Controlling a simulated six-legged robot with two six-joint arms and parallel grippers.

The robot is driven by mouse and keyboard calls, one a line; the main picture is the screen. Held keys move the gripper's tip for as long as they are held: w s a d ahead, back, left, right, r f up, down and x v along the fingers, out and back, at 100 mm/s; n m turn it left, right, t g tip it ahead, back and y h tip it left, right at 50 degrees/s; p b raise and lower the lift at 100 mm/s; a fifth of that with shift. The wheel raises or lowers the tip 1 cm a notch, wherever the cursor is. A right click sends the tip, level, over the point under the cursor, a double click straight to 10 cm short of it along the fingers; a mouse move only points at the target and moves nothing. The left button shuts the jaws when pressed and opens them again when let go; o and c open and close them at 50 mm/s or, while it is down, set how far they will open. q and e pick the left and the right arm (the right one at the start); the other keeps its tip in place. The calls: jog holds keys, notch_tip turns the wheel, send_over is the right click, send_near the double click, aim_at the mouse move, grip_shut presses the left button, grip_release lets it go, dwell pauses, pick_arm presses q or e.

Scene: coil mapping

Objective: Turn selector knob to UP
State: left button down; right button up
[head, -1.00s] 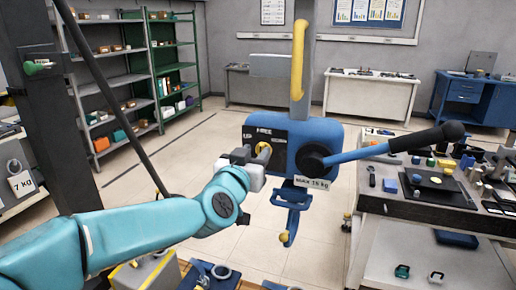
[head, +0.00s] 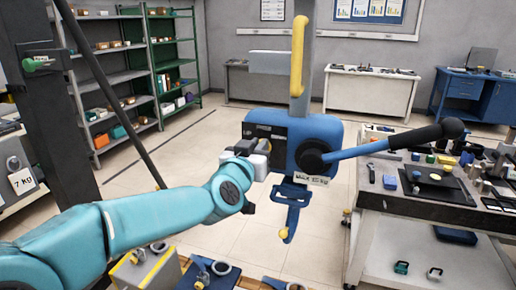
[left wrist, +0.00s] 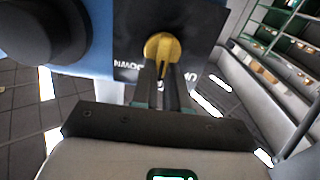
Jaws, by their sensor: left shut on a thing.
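The yellow selector knob (left wrist: 163,46) sits on a black label plate (left wrist: 205,30) on the blue hoist body (head: 318,135). In the left wrist view the lettering is upside down, with DOWN left of the knob and a partly covered label starting with U at its right. My left gripper (left wrist: 161,72) has its two dark fingers shut on the knob from either side. In the head view the left gripper (head: 262,147) is at the plate and hides the knob. The knob's exact pointing direction is hard to tell. My right gripper is not in view.
A blue lever with a black grip (head: 440,133) sticks out right of the hoist body. A blue hook (head: 290,200) hangs below, by a load label (head: 311,179). A bench with small parts (head: 425,205) stands at the right. Shelves (head: 115,80) stand at back left.

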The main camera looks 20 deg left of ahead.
pick_arm(q)
jog(key=shift+a+f+n+b, duration=0.1)
jog(key=shift+a+n+b, duration=0.1)
jog(key=shift+n+b, duration=0.8)
jog(key=shift+a+f+n+b, duration=0.15)
jog(key=shift+n+b, duration=0.25)
jog(key=shift+n, duration=1.15)
jog(key=shift+a+n+b, duration=0.2)
jog(key=shift+n+b, duration=0.5)
jog(key=shift+n, duration=0.55)
jog(key=c, duration=1.1)
grip_release()
jog(key=shift+c, duration=0.2)
jog(key=s, duration=1.6)
jog(key=shift+s+a, duration=0.15)
jog(key=shift+a, duration=0.15)
